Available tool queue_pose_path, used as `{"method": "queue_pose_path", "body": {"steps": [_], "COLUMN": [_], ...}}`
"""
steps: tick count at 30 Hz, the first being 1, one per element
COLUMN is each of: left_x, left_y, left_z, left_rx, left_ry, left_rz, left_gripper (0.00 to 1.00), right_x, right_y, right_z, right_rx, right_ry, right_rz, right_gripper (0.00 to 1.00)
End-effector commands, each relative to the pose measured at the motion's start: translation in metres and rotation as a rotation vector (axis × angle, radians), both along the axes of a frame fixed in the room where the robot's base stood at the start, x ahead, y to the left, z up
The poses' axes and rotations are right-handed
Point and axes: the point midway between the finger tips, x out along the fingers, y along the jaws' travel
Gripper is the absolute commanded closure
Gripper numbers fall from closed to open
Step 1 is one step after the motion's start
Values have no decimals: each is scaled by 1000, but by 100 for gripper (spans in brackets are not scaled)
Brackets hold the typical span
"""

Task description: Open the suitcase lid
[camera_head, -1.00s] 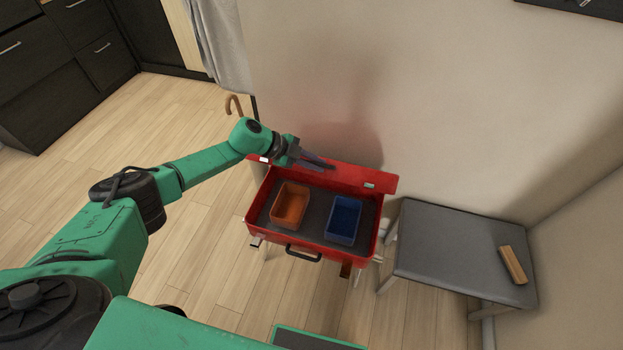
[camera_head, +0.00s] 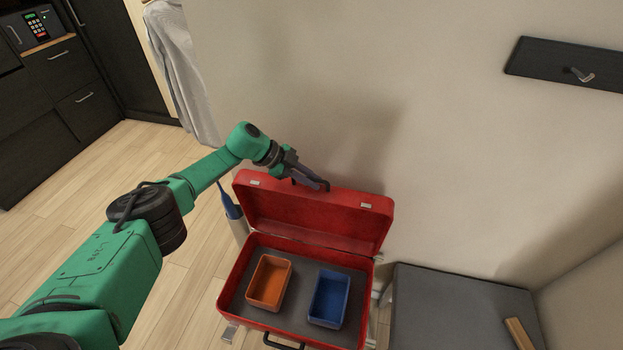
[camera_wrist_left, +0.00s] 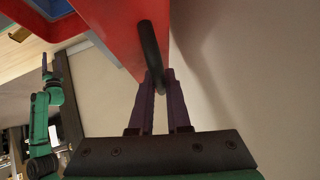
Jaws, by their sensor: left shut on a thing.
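The red suitcase (camera_head: 228,303) stands with its lid (camera_head: 310,217) raised, standing up steeply at the back near the wall. My left gripper (camera_head: 316,182) is at the lid's top edge. In the left wrist view its fingers (camera_wrist_left: 158,88) are shut on a dark curved handle (camera_wrist_left: 149,45) on the red lid. An orange tray (camera_head: 269,283) and a blue tray (camera_head: 328,298) lie inside the base. A green arm of mine shows at the left of the wrist view; its gripper (camera_wrist_left: 45,66) is too small to read.
A grey bench (camera_head: 450,310) with a wooden block (camera_head: 519,333) stands to the right. The wall (camera_head: 400,130) is close behind the lid. A dark hook rail (camera_head: 565,65) hangs on it. Dark cabinets (camera_head: 55,95) stand at the far left.

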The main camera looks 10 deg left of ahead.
Motion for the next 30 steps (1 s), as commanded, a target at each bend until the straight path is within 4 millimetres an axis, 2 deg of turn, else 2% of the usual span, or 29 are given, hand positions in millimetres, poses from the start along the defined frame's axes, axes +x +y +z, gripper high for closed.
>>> {"method": "queue_pose_path", "body": {"steps": [10,12,13,23,26,30], "left_x": [-1,-1,-1,0,-1,-5], "left_y": [0,0,0,1,6,25], "left_z": [-2,-2,-2,0,5,21], "left_rx": [3,3,3,1,1,3], "left_ry": [2,2,2,1,-1,-3], "left_rz": [-1,-1,-1,0,1,1], "left_gripper": [100,66,55,55,55,55], "right_x": [-5,-5,-5,-5,-4,-4], "right_y": [0,-1,-1,-1,-1,-1], "right_z": [-1,-1,-1,0,-1,-2], "right_rx": [-1,-1,-1,-2,-1,-1], "right_ry": [8,8,8,8,7,7], "right_rz": [0,0,0,0,0,0], "right_gripper": [28,28,28,28,28,28]}}
